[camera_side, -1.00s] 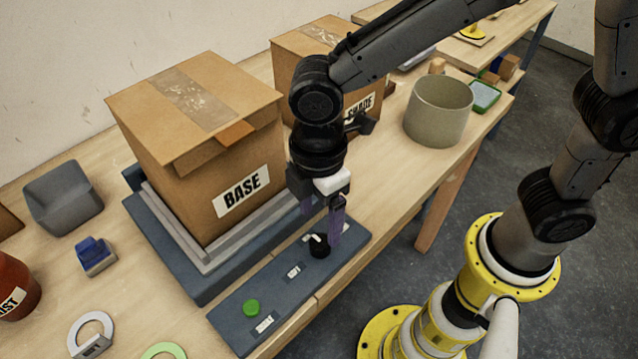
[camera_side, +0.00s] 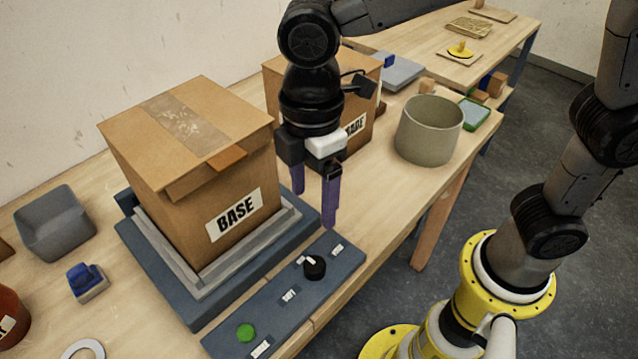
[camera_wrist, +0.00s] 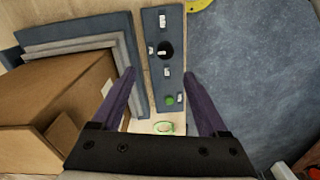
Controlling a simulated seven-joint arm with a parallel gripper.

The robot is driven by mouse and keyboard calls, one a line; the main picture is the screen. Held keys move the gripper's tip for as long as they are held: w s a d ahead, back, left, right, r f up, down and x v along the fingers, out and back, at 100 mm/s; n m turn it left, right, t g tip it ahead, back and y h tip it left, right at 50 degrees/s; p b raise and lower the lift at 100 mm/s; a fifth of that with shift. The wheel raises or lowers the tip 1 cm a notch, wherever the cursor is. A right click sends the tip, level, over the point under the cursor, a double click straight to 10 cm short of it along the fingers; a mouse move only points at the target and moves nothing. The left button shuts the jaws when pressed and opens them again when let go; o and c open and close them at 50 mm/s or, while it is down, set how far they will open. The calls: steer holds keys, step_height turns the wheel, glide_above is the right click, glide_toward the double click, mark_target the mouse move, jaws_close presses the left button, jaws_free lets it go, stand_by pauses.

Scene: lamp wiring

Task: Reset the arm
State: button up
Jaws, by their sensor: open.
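My gripper (camera_side: 314,200) is open and empty, its two purple fingers pointing down. It hangs above the blue-grey control panel (camera_side: 272,318) and apart from it. In the wrist view the fingers (camera_wrist: 160,88) stand wide apart on either side of the panel (camera_wrist: 153,88). A black knob (camera_side: 314,267) with a white mark sits on the panel below the fingers. A green button (camera_side: 245,333) sits at the panel's near end. White labels lie beside them.
A cardboard box marked BASE (camera_side: 190,160) sits on a blue-grey platform (camera_side: 190,318) close left of my gripper. A second box (camera_side: 355,92) stands behind it. A round grey-green pot (camera_side: 430,132) stands to the right. Free tabletop (camera_side: 385,195) lies between panel and pot.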

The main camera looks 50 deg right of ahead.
steer(key=s+d+r+m+t, duration=0.1)
steer(key=d+r+m+t, duration=0.2)
steer(key=d, duration=0.4)
steer(key=s+d+r+m, duration=0.1)
steer(key=d+r+m, duration=0.25)
steer(key=d, duration=0.45)
steer(key=s+d+f+m+t, duration=0.2)
steer(key=s+d+f+m, duration=0.1)
steer(key=s+d+m, duration=0.4)
steer(key=shift+s+d+f+m+t, duration=0.4)
steer(key=shift+s+m, duration=0.3)
steer(key=shift+m, duration=0.45)
steer(key=shift+r, duration=0.1)
